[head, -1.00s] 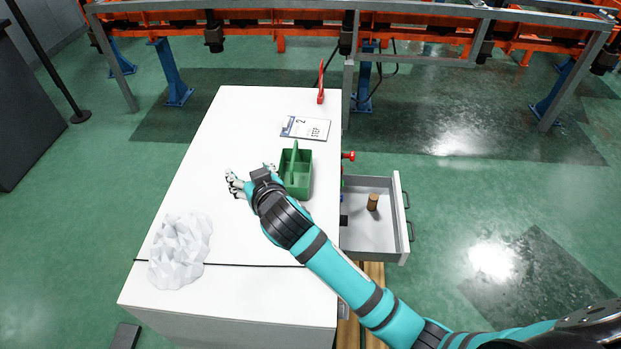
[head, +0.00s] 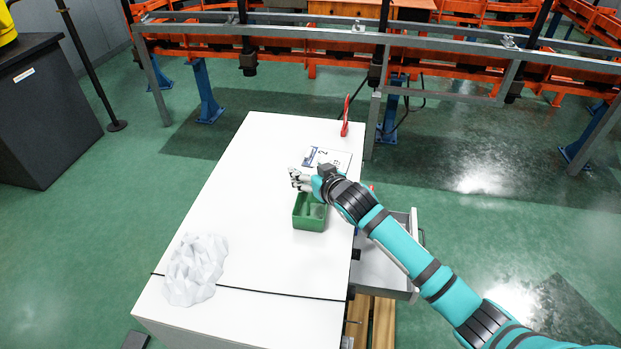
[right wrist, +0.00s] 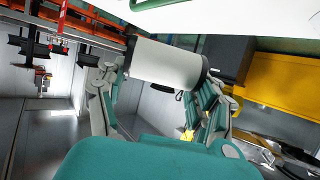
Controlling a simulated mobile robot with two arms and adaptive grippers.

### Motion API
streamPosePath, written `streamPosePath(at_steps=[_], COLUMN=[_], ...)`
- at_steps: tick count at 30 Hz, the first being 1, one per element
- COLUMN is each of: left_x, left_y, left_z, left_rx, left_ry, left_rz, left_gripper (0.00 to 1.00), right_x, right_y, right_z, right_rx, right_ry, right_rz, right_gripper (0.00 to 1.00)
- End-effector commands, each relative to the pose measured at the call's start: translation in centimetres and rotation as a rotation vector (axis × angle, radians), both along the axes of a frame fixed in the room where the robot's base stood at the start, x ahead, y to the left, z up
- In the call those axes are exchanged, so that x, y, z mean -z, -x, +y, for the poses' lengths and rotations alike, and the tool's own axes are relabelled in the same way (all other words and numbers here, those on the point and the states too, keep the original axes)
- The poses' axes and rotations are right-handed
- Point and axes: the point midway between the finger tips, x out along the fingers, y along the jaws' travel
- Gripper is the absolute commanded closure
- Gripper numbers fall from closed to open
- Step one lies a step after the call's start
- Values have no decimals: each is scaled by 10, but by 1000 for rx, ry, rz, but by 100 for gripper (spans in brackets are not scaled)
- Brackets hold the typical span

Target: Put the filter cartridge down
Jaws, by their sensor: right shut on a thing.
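The filter cartridge (right wrist: 165,65) is a white cylinder with dark ends. In the right wrist view it lies crosswise between the fingers of my right gripper (right wrist: 158,82), which is shut on it. In the head view my right gripper (head: 301,181) is over the white tabletop, just behind the green box and in front of the printed sign. I cannot make out the cartridge clearly there, and its height above the table is hard to tell. My left gripper is not in view.
The green box (head: 310,224) stands near the table's right edge. The printed sign (head: 316,157) and a red upright thing (head: 345,117) are behind it. A crumpled white object (head: 195,270) lies front left. An open drawer (head: 384,272) juts out right. The white table's (head: 240,195) left middle is clear.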

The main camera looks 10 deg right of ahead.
Motion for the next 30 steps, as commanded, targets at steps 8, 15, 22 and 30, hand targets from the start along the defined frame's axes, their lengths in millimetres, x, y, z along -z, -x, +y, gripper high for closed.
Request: streamPosePath(at_steps=[8,15,22,30], left_x=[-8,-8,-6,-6], left_y=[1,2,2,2], left_z=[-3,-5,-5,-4], left_rx=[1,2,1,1], left_ry=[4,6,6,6], left_rz=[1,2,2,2], left_gripper=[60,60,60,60], right_x=[28,36,40,41], right_y=[-2,-2,-1,-1], right_z=[-2,-2,-2,-2], right_rx=[-1,-1,-1,-1], right_ry=[0,0,0,1], right_rz=[3,-1,0,0], right_gripper=[71,71,71,9])
